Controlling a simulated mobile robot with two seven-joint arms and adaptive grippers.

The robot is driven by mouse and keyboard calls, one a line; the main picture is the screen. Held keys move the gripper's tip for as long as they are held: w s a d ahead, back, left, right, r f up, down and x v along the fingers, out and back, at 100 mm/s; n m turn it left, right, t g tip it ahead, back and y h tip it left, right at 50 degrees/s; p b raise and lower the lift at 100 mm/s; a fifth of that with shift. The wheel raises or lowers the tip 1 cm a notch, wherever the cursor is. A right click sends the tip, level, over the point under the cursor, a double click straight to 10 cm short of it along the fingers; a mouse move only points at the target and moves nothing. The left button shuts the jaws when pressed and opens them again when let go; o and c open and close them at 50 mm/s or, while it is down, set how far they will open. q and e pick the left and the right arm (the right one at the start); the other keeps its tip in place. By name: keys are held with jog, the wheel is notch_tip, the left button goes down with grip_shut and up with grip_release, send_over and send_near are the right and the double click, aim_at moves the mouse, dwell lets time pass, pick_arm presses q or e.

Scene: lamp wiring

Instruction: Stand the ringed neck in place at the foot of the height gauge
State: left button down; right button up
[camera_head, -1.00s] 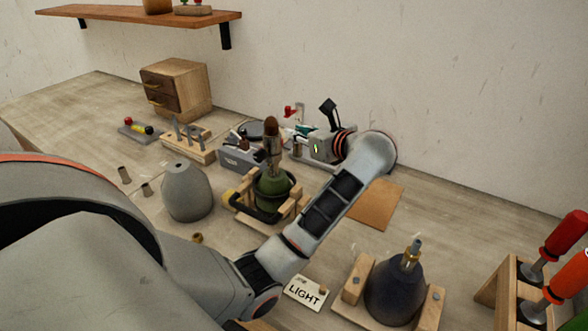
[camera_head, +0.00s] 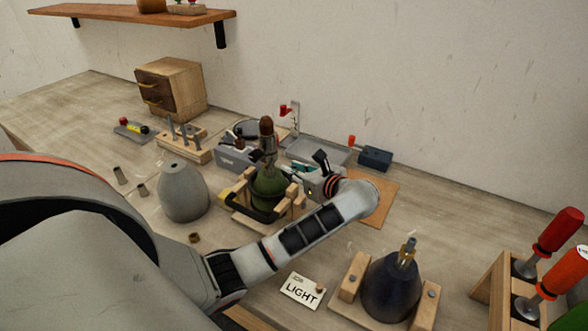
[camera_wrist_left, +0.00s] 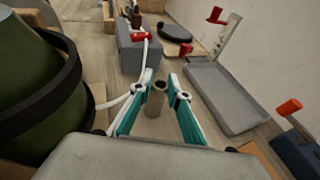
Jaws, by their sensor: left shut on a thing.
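My left gripper (camera_head: 302,171) is low over the bench, just right of the green lamp body in its wooden cradle. In the left wrist view its teal fingers (camera_wrist_left: 158,98) are shut on a small grey hollow tube, which I take as the ringed neck (camera_wrist_left: 156,101). The tube looks roughly upright with its dark opening up; its ring cannot be made out. The height gauge (camera_head: 296,118), a post with a red pointer, stands behind the gripper. It also shows in the left wrist view (camera_wrist_left: 228,35), ahead and to the right, apart from the tube. My right gripper is not in view.
The green lamp body (camera_wrist_left: 30,85) stands close on the left, with a white cord (camera_wrist_left: 118,101) beside the fingers. A grey tray (camera_wrist_left: 226,95) lies to the right, and a dark blue block (camera_head: 374,158) beyond it. A grey box (camera_wrist_left: 140,55) is ahead.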

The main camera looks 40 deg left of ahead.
pick_arm(q)
jog(key=shift+f+b, duration=0.2)
jog(key=shift+b, duration=0.1)
jog(key=c, duration=1.9)
grip_release()
jog(key=shift+r, duration=0.1)
